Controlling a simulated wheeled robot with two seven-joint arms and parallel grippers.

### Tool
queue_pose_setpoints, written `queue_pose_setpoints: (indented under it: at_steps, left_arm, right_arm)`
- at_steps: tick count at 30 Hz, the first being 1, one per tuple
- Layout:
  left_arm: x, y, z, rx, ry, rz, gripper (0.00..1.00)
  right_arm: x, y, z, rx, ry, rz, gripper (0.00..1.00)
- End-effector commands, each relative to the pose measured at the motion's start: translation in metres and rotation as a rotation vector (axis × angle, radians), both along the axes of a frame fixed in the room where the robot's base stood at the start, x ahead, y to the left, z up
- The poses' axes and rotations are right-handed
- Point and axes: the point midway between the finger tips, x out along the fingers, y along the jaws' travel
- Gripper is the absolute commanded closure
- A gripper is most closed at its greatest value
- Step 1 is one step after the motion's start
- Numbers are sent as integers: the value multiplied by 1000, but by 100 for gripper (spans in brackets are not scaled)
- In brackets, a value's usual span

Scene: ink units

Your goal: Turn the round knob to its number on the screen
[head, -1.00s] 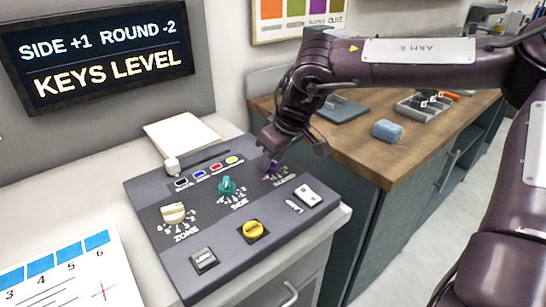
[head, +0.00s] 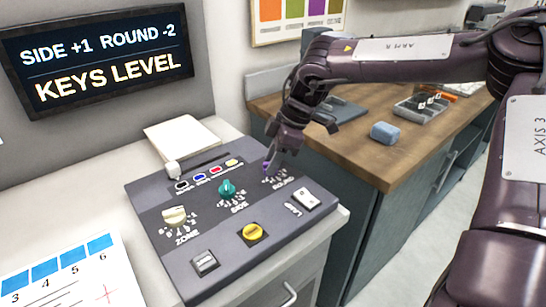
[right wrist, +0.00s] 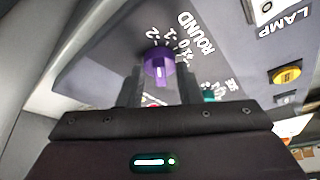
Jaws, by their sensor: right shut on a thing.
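The round knob is the purple knob (right wrist: 158,66) beside the label ROUND in the right wrist view, with a small scale that includes -2 and -1. A pale mark shows on its face, but I cannot tell which number it points to. In the head view the purple knob (head: 266,167) is partly hidden by my right gripper (head: 271,160). My right gripper (right wrist: 160,88) is shut on the knob, one finger on each side. The screen (head: 100,55) reads SIDE +1, ROUND -2 and KEYS LEVEL. My left gripper is not in view.
The grey panel (head: 160,246) also carries a teal SIDE knob (head: 226,189), a cream ZONE knob (head: 174,216), a yellow button (head: 253,232), a grey switch (head: 204,262) and a white LAMP switch (head: 306,199). A wooden counter (head: 400,165) stands behind at the right.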

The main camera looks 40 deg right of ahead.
Motion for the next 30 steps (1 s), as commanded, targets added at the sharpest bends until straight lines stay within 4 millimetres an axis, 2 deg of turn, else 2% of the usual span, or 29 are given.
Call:
queue_pose_setpoints:
  at_steps: [9, 22, 23, 27, 30]
  left_arm:
    - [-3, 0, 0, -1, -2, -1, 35]
    - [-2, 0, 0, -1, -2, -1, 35]
    - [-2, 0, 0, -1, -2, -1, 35]
    - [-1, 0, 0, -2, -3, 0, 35]
    - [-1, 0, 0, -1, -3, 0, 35]
  right_arm:
    - [1, -1, 0, -1, -2, 84, 91]
    - [1, -1, 0, -1, -2, 94, 91]
    - [1, -1, 0, -1, -2, 94, 67]
    - [1, -1, 0, -1, -2, 93, 49]
    - [1, 0, 0, -1, -2, 93, 47]
